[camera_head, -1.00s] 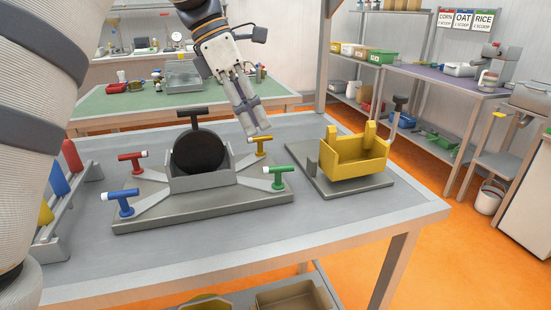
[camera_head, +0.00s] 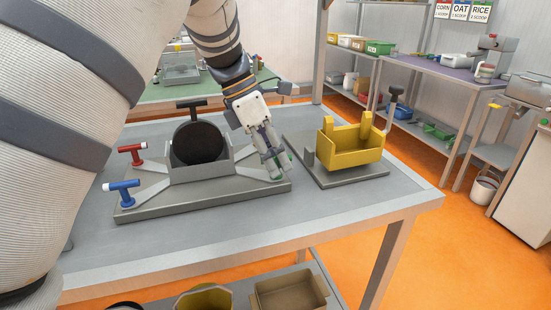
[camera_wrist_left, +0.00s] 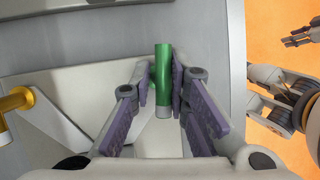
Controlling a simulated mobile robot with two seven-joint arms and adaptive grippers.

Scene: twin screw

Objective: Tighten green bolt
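My left gripper (camera_head: 267,150) reaches down over the right front corner of the grey fixture (camera_head: 200,193). The green bolt (camera_head: 281,165) is mostly hidden behind its fingers in the head view. In the left wrist view the green bolt (camera_wrist_left: 162,75) has a green handle with a pale end. It lies between the purple finger pads, which are close on both sides; I cannot tell whether they touch it. The yellow bolt (camera_wrist_left: 16,101) is at the left of that view. A red bolt (camera_head: 131,152) and a blue bolt (camera_head: 121,190) sit at the fixture's left corners. My right gripper (camera_wrist_left: 298,36) shows at the upper right.
A dark round part (camera_head: 198,143) stands in the fixture's middle. A yellow bracket on a grey base (camera_head: 354,148) is just right of my left gripper. The table's front strip (camera_head: 250,238) is clear. Bins (camera_head: 290,292) sit on the shelf below.

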